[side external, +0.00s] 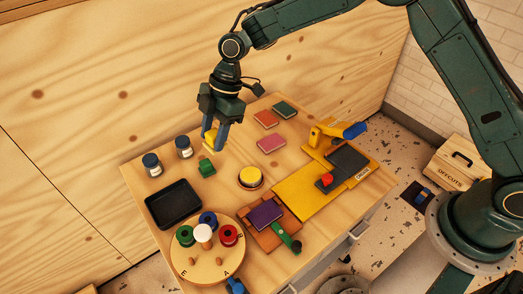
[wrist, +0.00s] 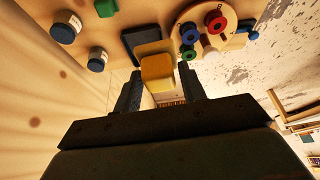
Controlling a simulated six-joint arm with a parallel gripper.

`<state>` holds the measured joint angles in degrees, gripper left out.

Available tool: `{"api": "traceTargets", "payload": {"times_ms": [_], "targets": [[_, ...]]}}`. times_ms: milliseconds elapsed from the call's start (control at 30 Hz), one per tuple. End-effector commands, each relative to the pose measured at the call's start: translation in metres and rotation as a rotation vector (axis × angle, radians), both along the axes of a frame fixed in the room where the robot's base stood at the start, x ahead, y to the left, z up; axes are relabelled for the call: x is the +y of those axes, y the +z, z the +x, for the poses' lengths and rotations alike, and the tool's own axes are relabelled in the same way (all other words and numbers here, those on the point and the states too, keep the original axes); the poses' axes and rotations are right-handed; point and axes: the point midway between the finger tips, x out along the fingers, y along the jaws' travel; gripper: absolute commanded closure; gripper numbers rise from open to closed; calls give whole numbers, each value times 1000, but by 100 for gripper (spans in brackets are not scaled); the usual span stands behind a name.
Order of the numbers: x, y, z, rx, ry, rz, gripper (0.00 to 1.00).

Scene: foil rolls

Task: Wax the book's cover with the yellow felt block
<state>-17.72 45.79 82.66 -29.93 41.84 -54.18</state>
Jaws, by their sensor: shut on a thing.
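My gripper (side external: 215,138) is shut on the yellow felt block (side external: 209,134) and holds it above the back of the table. In the wrist view the yellow felt block (wrist: 157,72) sits between my two fingers. The purple book (side external: 264,215) lies on a brown wooden stand with a green-handled part, at the front of the table, below and to the right of my gripper. A round tin with a yellow top (side external: 250,176), perhaps the wax, stands between my gripper and the book.
A green block (side external: 207,167) stands below my gripper. Two dark-lidded jars (side external: 183,147) and a black tray (side external: 173,205) are at left. A round board (side external: 208,262) bears several coloured rolls. A yellow press (side external: 297,190) stands at right; small coloured books (side external: 271,143) lie behind.

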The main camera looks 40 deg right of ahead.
Motion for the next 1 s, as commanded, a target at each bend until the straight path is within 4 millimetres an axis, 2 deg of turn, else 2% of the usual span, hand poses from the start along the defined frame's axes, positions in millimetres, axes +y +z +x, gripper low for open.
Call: {"api": "traceTargets", "payload": {"times_ms": [267,467,700,833,1000], "targets": [[-8,-9,1,2,-2,1,77],[-33,-39,0,7,-4,2,77],[-71,-82,-5,6,-3,2,77],[-85,-96,-9,2,-2,0,77],[-91,-102,-10,-1,0,-1,77]]}}
